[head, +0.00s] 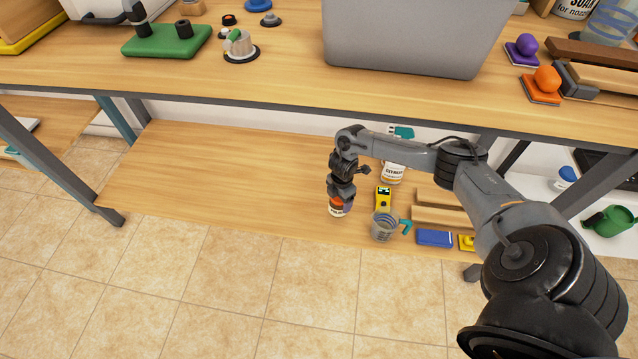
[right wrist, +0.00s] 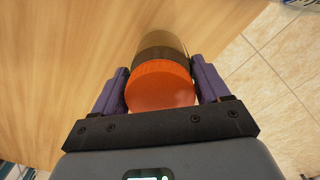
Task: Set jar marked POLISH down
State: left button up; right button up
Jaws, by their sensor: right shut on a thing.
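The jar (head: 337,209) has an orange lid and a pale label too small to read in the head view. In the right wrist view the jar (right wrist: 162,84) shows its orange lid and a dark body beyond it. My right gripper (head: 339,197) points down and is shut on the jar, with one finger on each side of it in the right wrist view (right wrist: 160,88). The jar is upright or nearly so, at the lower shelf (head: 230,190) near its front edge. I cannot tell whether its base touches the shelf. My left gripper is not in view.
Right of the jar stand a grey cup (head: 383,228), a yellow item (head: 383,197) and a white labelled container (head: 393,173). A blue box (head: 434,238) lies farther right. The lower shelf is clear to the left. The tabletop (head: 270,90) overhangs it, bearing a grey bin (head: 410,40).

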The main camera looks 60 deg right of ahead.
notch_tip(320, 180, down, 4)
jog(key=shift+f+b, duration=0.1)
jog(key=shift+b, duration=1.1)
jog(key=shift+w, duration=0.1)
jog(key=o, duration=1.2)
jog(key=shift+o, duration=0.2)
